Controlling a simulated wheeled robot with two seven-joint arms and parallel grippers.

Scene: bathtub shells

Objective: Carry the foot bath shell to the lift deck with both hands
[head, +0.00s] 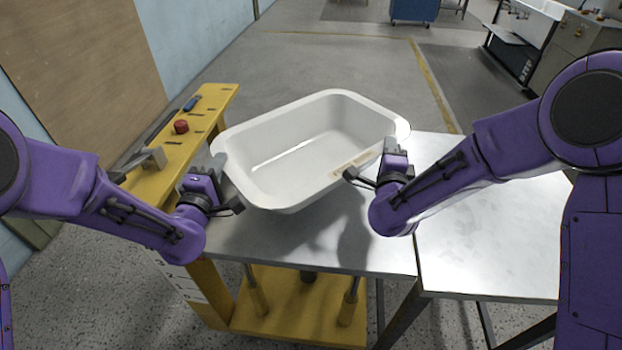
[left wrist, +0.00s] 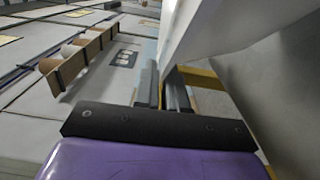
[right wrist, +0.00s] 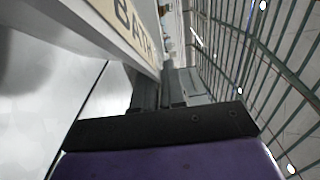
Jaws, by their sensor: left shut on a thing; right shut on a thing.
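The foot bath shell (head: 300,135) is a white, empty, open-topped tub with a rounded rim. In the head view it is over the grey lift deck (head: 260,235), which has a yellow frame. I cannot tell if its underside touches the deck. My left gripper (head: 208,165) is shut on its left rim, and my right gripper (head: 394,150) is shut on its right rim. The shell's wall shows in the left wrist view (left wrist: 215,35). In the right wrist view the shell (right wrist: 85,15) carries a label with large letters.
A bare metal table (head: 490,235) adjoins the deck on the right. A yellow beam (head: 205,125) with a red button (head: 181,126) runs along the left. A blue cabinet (head: 414,10) stands far back. The floor behind the deck is clear.

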